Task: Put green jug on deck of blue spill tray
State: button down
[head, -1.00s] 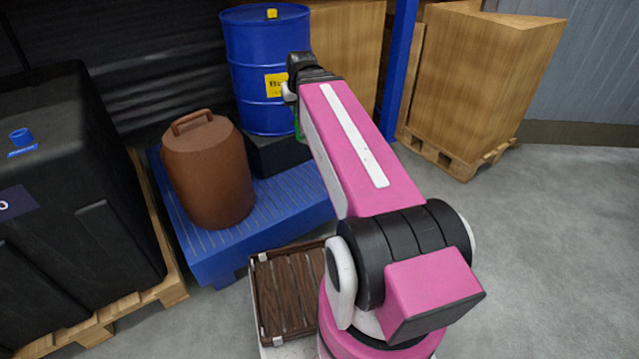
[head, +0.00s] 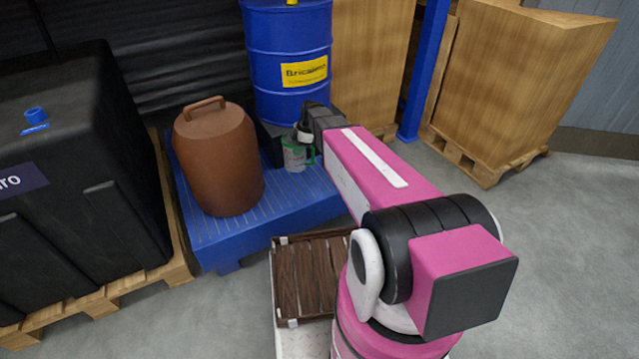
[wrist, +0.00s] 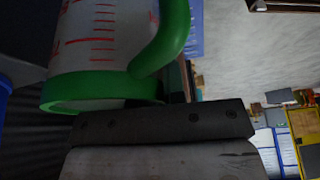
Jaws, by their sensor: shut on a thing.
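The green jug (head: 294,158) is a translucent white measuring jug with red marks and a green rim and handle. My gripper (head: 303,138) is shut on it, with the fingers partly hidden by my wrist in the head view. In the wrist view the jug (wrist: 95,50) fills the upper left, close against a dark finger (wrist: 160,124). The blue spill tray (head: 290,208) has a ribbed deck. The jug shows over the tray's right rear part, in front of the drum; I cannot tell whether its bottom touches the deck.
A large brown lidded container (head: 218,165) takes up the deck's left part. A blue drum (head: 285,75) stands behind on a dark block. A black tank (head: 70,170) on a pallet is at left. The deck's front right part is clear.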

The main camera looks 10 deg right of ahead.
jog(key=shift+w+a+f+n, duration=0.1)
jog(key=shift+a+f+n, duration=0.1)
jog(key=shift+f, duration=0.15)
jog(key=shift+a+f+n, duration=0.1)
jog(key=shift+f+n, duration=0.1)
jog(key=shift+f, duration=0.1)
jog(key=shift+d+f, duration=0.2)
jog(key=shift+f, duration=0.1)
jog(key=w+d+f, duration=0.1)
jog(key=d+f, duration=0.9)
jog(key=d, duration=0.1)
jog(key=shift+f, duration=0.35)
jog(key=shift+w+d+f, duration=0.1)
jog(key=shift+f, duration=0.05)
jog(key=c, duration=1.2)
grip_release()
